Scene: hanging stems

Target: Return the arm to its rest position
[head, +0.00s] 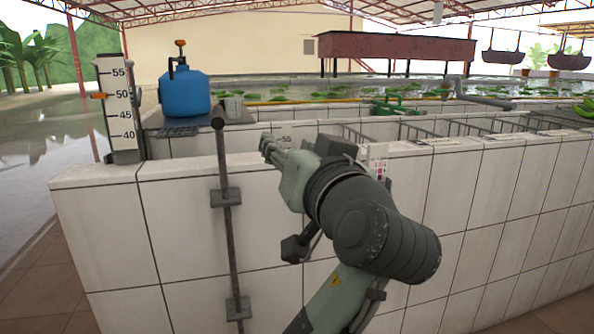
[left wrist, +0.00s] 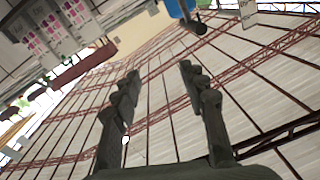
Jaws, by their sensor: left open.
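My left gripper (head: 268,147) is in the middle of the head view, in front of the white tiled tank wall (head: 110,235) and near the height of its rim. Its arm rises from the bottom of the picture and bends to the left at the wrist. In the left wrist view the two dark fingers of the left gripper (left wrist: 159,72) stand apart, with nothing between them. Behind them is the roof with its red trusses. My right gripper is in neither view.
A dark upright rod (head: 228,225) is fixed to the wall left of the gripper. A blue sprayer tank (head: 185,94) and a grey cup (head: 234,108) stand behind it. A numbered gauge (head: 117,105) stands at the wall's left corner. Metal racks line the trough at right.

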